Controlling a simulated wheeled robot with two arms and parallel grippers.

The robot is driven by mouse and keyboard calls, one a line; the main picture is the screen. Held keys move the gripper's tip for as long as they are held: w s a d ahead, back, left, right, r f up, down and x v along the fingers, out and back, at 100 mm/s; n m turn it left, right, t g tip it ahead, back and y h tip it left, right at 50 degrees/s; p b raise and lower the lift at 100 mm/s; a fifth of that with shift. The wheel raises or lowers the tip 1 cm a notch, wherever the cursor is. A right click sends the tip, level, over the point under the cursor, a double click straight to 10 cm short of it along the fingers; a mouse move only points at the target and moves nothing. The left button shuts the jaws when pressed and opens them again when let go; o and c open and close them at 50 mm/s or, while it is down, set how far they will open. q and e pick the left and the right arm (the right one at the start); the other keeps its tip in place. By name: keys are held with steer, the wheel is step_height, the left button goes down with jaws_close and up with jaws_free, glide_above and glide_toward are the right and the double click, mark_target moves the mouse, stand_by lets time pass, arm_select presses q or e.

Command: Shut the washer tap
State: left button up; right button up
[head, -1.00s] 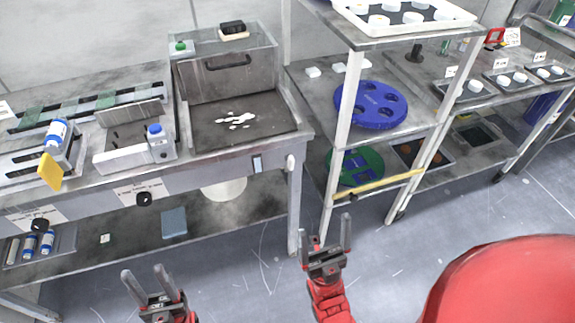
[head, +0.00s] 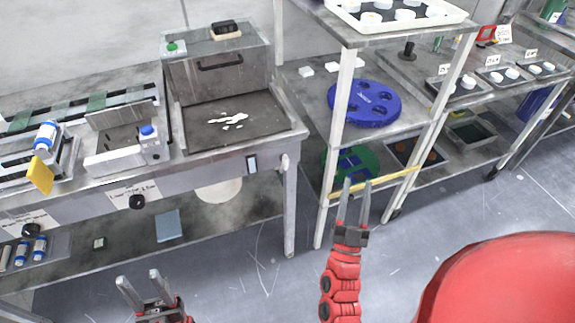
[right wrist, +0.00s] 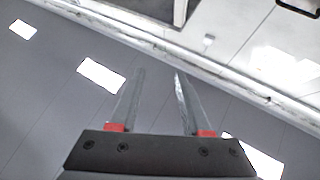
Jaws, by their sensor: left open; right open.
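The washer appears to be the grey basin (head: 205,133) with an upright back, set in the bench at left centre. White wet-looking patches lie on its dark floor. A pale rounded knob (head: 285,162) sits at the bench's right front corner. A black round knob (head: 136,202) is on the bench front beside a label. I cannot tell which is the tap, or its setting. My right gripper (head: 356,205) is open and empty, right of the bench, before the rack; it also shows in the right wrist view (right wrist: 159,95). My left gripper (head: 139,287) is open and empty, low in front of the bench.
A shelf rack (head: 345,125) with a yellow front bar (head: 385,184) stands right of the bench. It holds a blue disc (head: 363,101) and a white tray (head: 440,25). Another black knob (head: 31,230) is at far left. The floor (head: 440,215) between is clear.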

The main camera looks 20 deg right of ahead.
step_height(320, 180, down, 7)
steer(key=w+d+n+g+y, duration=0.1)
steer(key=w+d+g+y, duration=0.1)
steer(key=w+g+y, duration=0.15)
steer(key=n+y+b, duration=0.1)
steer(key=n+y, duration=0.5)
steer(key=y, duration=0.4)
glide_toward(287, 163)
steer(key=shift+g, duration=0.35)
steer(key=w+p, duration=0.1)
steer(key=w, duration=0.1)
steer(key=w+p, duration=0.1)
steer(key=w, duration=0.2)
steer(key=w+p, duration=0.2)
steer(key=w, duration=0.1)
steer(key=shift+w+r, duration=0.25)
steer(key=shift+r, duration=0.1)
steer(key=shift+w, duration=0.65)
steer(key=shift+c, duration=0.3)
jaws_close()
